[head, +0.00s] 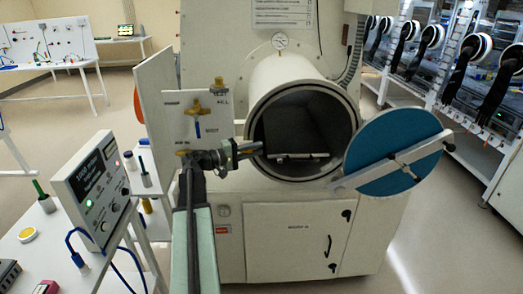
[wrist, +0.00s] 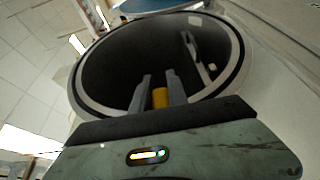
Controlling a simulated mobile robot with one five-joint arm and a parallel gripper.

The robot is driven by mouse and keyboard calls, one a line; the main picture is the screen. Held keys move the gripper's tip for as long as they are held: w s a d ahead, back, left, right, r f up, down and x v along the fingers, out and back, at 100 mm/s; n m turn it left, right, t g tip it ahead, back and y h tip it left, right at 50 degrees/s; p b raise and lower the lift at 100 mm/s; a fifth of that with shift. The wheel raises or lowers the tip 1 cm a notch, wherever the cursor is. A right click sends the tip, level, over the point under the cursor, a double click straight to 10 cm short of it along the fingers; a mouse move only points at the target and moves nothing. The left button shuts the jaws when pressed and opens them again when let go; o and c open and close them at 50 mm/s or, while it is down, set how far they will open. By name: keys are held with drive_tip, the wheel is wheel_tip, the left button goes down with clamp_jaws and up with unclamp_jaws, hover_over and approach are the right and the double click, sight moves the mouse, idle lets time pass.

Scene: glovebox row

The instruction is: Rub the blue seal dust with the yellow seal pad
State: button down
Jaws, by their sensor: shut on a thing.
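My gripper (head: 254,148) is at the left edge of the round chamber opening (head: 352,110), level with its middle. In the wrist view, my gripper's two fingers (wrist: 158,93) are shut on a yellow piece (wrist: 160,98), which looks like the yellow seal pad. The fingers point towards the dark inside of the chamber, just at its near rim (wrist: 88,108). I cannot make out the held piece in the head view. I cannot pick out any blue seal dust on the rim in either view.
The chamber's round blue door (head: 385,150) stands open at the right, with a bar across it. A tray (head: 298,156) lies inside the chamber. A control box (head: 95,188), a yellow disc (head: 28,235) and several handled items are on the left bench.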

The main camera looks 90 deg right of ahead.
drive_tip(key=shift+w+a, duration=0.15)
drive_tip(key=shift+w, duration=0.5)
drive_tip(key=shift+r+p, duration=0.7)
drive_tip(key=shift+r, duration=0.05)
drive_tip(key=s, duration=0.4)
drive_tip(key=shift+d+f, duration=0.15)
drive_tip(key=shift+d, duration=0.15)
drive_tip(key=a, duration=0.6)
drive_tip(key=shift+s, duration=0.4)
drive_tip(key=a, duration=0.3)
drive_tip(key=shift+s, duration=0.2)
